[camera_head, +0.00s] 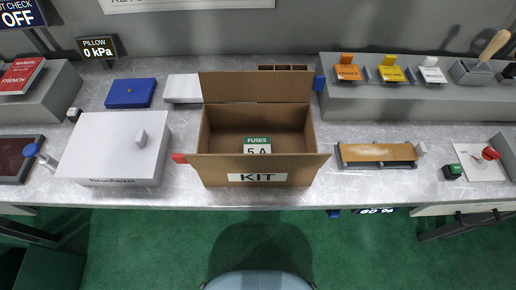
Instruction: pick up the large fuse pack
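A green and white pack (257,146) labelled "FUSES 5 A" is inside the open cardboard box (205,172) marked "KIT", near its front wall. Its lower part is hidden by that wall. No other fuse pack can be made out, so I cannot tell its size against others. Neither of my grippers is in view.
A white case (118,150) stands left of the box, with a blue box (131,93) behind it. A tan board (376,152) in a grey holder is to the right. A grey shelf (440,98) with coloured tags stands behind it. Bare bench lies between.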

